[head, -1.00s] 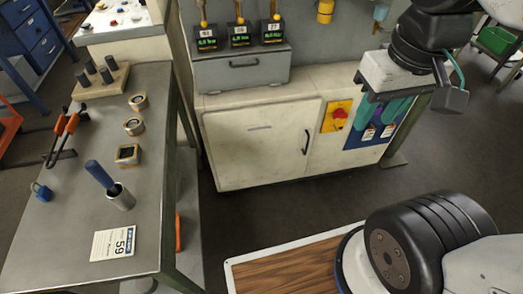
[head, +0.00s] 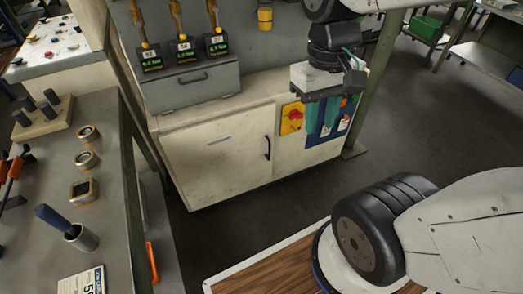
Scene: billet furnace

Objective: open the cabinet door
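The cabinet door (head: 219,155) is a cream panel on the low cabinet in the middle of the head view. It is shut. Its black upright handle (head: 267,148) sits near its right edge. My gripper (head: 323,103) hangs at the upper right, in front of the cabinet's right part, with its fingers pointing down. It overlaps the blue panel in the picture and is apart from the handle. Whether its fingers are open or shut does not show clearly.
A grey drawer box (head: 191,85) with meters stands on the cabinet. A red and yellow switch (head: 292,118) is right of the door. A metal workbench (head: 115,200) with tools stands at the left. A green post (head: 376,75) rises at the right. Dark floor before the door is clear.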

